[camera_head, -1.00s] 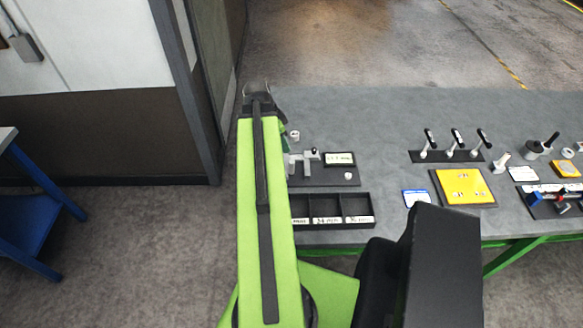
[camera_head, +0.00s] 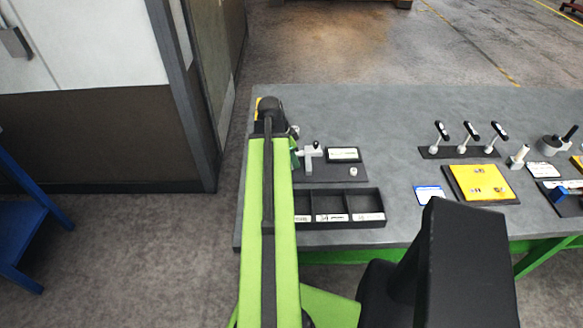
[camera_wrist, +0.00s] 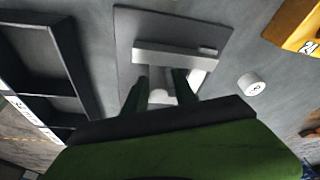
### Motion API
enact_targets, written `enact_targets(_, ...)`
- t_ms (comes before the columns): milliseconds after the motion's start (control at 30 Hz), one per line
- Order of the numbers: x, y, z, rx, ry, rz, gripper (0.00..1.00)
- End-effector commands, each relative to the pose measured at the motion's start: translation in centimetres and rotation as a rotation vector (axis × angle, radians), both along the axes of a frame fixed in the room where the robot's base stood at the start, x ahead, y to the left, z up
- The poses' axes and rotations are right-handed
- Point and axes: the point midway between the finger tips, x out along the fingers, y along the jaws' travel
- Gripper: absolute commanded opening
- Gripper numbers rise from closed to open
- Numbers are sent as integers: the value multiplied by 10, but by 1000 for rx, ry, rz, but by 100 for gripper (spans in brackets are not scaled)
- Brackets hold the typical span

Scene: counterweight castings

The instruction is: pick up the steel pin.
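In the wrist view my gripper (camera_wrist: 161,78) points down with its two dark green fingers apart. A short pale grey piece (camera_wrist: 160,97) shows between the fingers. I cannot tell whether it is the steel pin or part of the pale T-shaped fixture (camera_wrist: 172,58) right beside it. The fixture stands on a grey plate (camera_wrist: 134,30); it also shows in the head view (camera_head: 311,160). A small pale cylinder (camera_wrist: 251,84) with a marked top stands to the right, off the plate. My arm hides most of my gripper in the head view.
A black compartment tray (camera_head: 343,198) with labels lies on the near side of the grey table (camera_head: 390,115). A small display (camera_head: 343,155) and a small white cylinder (camera_head: 353,171) are on the fixture's plate. Three black-handled levers (camera_head: 469,135) and a yellow panel (camera_head: 480,183) are to the right.

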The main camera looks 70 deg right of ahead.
Motion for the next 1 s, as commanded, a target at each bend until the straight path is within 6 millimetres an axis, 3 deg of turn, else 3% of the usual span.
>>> enact_targets(33,-2,-2,-15,-1,-1,-1,33)
enact_targets(267,-2,-2,-12,-1,-2,1,33)
enact_targets(533,-2,-2,-12,0,-2,2,0)
enact_targets(1000,-2,-2,-10,-1,-1,2,0)
